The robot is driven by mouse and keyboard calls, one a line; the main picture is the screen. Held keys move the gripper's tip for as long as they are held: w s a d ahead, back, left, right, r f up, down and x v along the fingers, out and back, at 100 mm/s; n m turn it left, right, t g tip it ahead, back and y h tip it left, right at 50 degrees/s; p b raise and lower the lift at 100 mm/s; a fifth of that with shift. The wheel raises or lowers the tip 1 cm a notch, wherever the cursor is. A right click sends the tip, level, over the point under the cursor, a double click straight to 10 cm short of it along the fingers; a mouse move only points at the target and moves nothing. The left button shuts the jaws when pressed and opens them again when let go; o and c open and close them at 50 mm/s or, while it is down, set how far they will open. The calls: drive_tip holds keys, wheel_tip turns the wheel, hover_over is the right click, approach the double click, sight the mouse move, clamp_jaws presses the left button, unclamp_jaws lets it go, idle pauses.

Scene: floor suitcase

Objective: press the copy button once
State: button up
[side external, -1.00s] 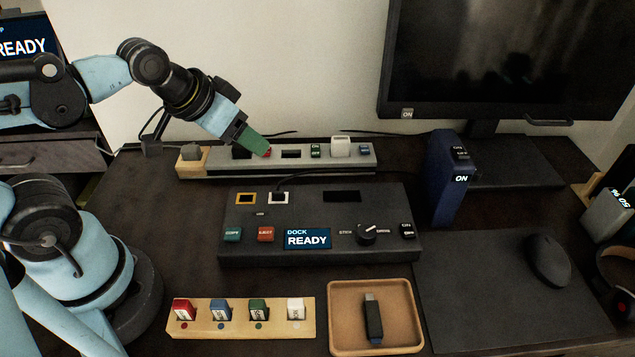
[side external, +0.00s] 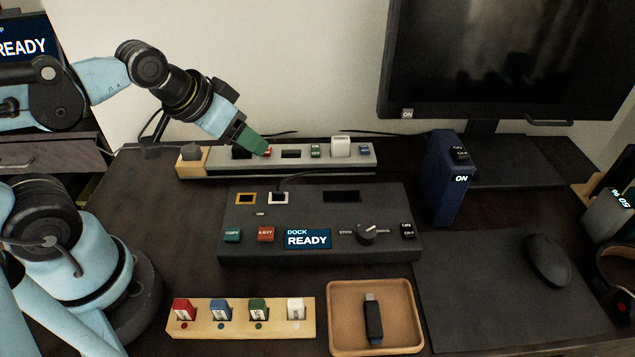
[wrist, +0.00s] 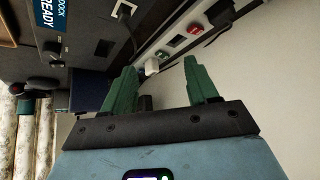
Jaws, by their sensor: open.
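The green copy button (side external: 232,235) sits at the front left of the dark dock (side external: 385,203), left of the red eject button (side external: 265,234). The dock screen (side external: 307,239) reads DOCK READY. My gripper (side external: 262,150) has green fingers and is behind the dock, over the left part of the grey power strip (side external: 220,168), apart from the copy button. In the wrist view my gripper (wrist: 162,72) has its two fingers spread with nothing held between them. The copy button is not visible in the wrist view.
A cable is plugged into the dock's back left. A wooden block (side external: 240,328) with several coloured keys and a tray (side external: 345,341) holding a USB stick (side external: 373,318) lie in front. A blue box (side external: 447,178) stands right of the dock, and a monitor (side external: 500,55) behind.

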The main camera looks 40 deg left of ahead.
clamp_jaws()
idle(1.5)
